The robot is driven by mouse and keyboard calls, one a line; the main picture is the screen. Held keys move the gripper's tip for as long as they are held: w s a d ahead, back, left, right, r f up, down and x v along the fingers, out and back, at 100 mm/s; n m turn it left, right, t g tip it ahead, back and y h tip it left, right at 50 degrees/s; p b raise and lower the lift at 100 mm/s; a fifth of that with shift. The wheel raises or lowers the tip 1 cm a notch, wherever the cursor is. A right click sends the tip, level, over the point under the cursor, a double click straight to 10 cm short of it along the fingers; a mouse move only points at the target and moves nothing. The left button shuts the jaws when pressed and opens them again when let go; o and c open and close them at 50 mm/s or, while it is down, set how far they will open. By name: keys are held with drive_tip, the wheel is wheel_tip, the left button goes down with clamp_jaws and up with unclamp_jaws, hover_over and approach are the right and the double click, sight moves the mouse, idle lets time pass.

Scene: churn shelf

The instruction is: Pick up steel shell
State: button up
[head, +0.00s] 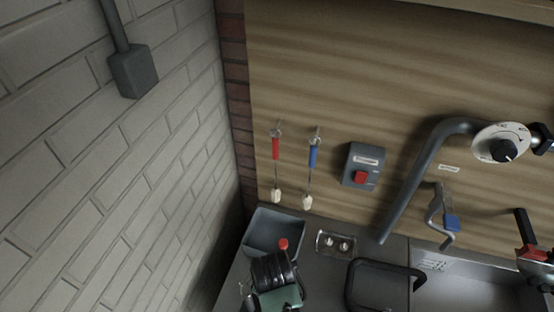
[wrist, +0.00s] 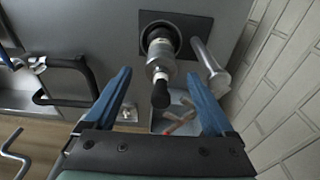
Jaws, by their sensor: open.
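In the wrist view, a bright steel piece with a black tip (wrist: 160,68) stands out from a black round socket on a dark plate, in line with the gap between my fingers. A plain, shiny steel tube (wrist: 209,65) slants beside it on the right, near my right fingertip. I cannot tell for sure which of these is the steel shell. My gripper (wrist: 158,74) is open, with its blue fingers wide apart and nothing visibly held. Neither finger clearly touches the steel pieces. The head view does not clearly show the fingers or the steel pieces.
A grey tray (head: 262,225) stands in the corner by the brick wall (head: 130,170). A red-ended item (head: 284,243) shows at it. Red and blue brushes (head: 276,165) hang behind. A switch box (head: 361,166), a bent pipe (head: 412,180) and a black handle (wrist: 72,82) are nearby.

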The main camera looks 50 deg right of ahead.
drive_tip(key=shift+w+d+f, duration=0.1)
drive_tip(key=shift+d+f, duration=0.05)
drive_tip(key=shift+f, duration=1.25)
clamp_jaws()
